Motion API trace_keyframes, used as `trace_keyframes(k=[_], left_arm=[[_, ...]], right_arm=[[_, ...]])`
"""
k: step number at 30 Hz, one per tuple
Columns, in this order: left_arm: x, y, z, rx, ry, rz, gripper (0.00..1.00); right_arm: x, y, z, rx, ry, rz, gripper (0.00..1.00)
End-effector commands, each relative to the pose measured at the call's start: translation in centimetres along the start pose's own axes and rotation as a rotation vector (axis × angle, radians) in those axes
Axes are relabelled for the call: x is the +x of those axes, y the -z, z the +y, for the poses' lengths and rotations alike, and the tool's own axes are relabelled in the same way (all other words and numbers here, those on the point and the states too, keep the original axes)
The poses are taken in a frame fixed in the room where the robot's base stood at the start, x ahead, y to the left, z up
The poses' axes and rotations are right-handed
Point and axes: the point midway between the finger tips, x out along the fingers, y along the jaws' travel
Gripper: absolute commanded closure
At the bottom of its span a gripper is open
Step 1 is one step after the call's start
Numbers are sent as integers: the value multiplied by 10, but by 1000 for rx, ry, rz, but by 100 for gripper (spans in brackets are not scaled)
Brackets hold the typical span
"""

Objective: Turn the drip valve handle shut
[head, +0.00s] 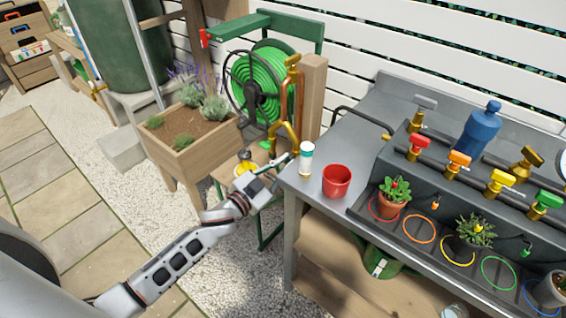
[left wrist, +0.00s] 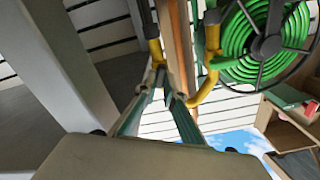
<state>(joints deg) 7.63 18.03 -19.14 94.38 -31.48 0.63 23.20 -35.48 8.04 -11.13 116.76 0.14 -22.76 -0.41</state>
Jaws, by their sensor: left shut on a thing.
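Valves with coloured handles stand in a row on the grey bench: red (head: 418,143), orange (head: 459,160), yellow (head: 501,179) and green (head: 548,200). I cannot tell from the picture which handle is the drip valve's. My left gripper (head: 290,157) is far to their left, beside the lower end of the curved yellow-brass pipe (head: 283,127). In the left wrist view its fingers (left wrist: 163,90) close together by the end of a yellow pipe (left wrist: 155,50). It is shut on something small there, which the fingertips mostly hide. My right gripper is in neither view.
A white bottle (head: 306,158) and a red cup (head: 336,181) stand at the bench's left end, close to my left gripper. A wooden planter (head: 190,155) and a green hose reel (head: 262,80) stand behind it. A blue bottle (head: 478,130) stands behind the valves.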

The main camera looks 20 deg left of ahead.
Motion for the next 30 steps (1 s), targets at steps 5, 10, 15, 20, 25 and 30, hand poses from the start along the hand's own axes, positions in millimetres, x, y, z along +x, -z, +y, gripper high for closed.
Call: trace_keyframes(k=[5, 10, 15, 20, 25, 30], left_arm=[[0, 1, 0, 168, 1, 1, 100], [0, 0, 1, 330, 0, 0, 100], [0, -1, 2, 493, 0, 0, 100], [0, -1, 3, 644, 0, 0, 100], [0, -2, 3, 798, -1, 0, 100], [0, -2, 4, 932, -1, 0, 100]], right_arm=[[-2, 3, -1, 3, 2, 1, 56], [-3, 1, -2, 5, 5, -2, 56], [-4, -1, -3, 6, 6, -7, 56], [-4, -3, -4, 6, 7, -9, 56], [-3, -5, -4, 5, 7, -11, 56], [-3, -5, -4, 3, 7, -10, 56]])
